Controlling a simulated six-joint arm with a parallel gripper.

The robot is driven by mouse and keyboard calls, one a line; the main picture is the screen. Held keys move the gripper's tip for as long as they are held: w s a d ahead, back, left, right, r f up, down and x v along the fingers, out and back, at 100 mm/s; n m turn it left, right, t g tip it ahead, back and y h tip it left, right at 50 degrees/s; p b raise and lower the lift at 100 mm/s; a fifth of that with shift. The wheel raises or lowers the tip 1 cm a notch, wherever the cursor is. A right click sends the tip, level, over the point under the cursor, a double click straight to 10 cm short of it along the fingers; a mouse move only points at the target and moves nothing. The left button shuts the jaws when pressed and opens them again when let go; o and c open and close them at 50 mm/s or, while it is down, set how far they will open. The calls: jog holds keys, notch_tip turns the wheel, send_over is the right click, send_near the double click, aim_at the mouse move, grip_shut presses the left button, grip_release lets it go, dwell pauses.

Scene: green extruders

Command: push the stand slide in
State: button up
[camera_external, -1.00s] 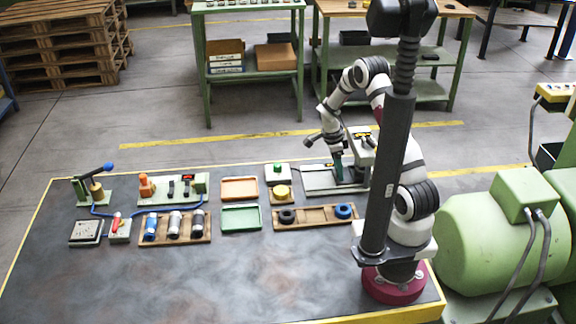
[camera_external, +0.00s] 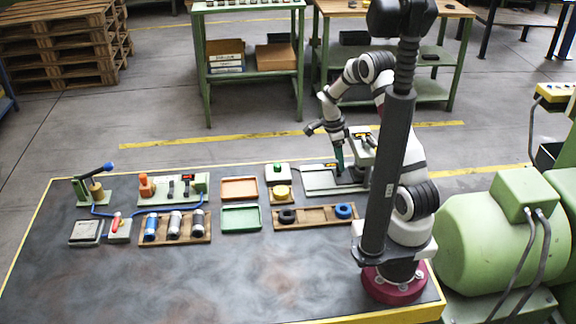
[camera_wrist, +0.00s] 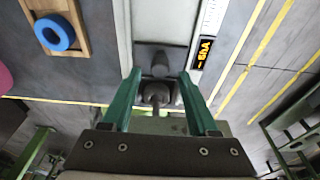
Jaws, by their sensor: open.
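The stand (camera_external: 318,181) is a pale grey frame with rails at the back right of the bench. Its slide, a dark plate with a grey knob (camera_wrist: 158,68), shows in the wrist view; in the external view my arm and fingers partly hide it. My gripper (camera_external: 339,170) points down over the stand. In the wrist view its two teal fingers (camera_wrist: 158,78) are open and apart, one on each side of the knob area. Whether they touch the knob cannot be told.
A wooden tray (camera_external: 315,217) with a black ring and a blue ring (camera_external: 344,211) lies in front of the stand. A yellow button box (camera_external: 281,193) and a green button box (camera_external: 277,174) stand to its left. The bench front is clear.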

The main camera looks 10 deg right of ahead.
jog(key=a+r, duration=0.4)
jog(key=a, duration=0.3)
jog(key=shift+r, duration=0.15)
dwell(0.3)
jog(key=s+d+r+n+y, duration=0.1)
jog(key=s+d+r+n, duration=0.3)
jog(key=s+d+r, duration=0.4)
jog(key=s+d+r+n+y, duration=0.1)
jog(key=s+n, duration=0.3)
jog(key=s, duration=0.6)
jog(key=s+r+n+y, duration=0.1)
jog(key=s+n, duration=0.3)
jog(key=s, duration=0.6)
jog(key=shift+d+r+y, duration=0.4)
jog(key=shift+y, duration=0.1)
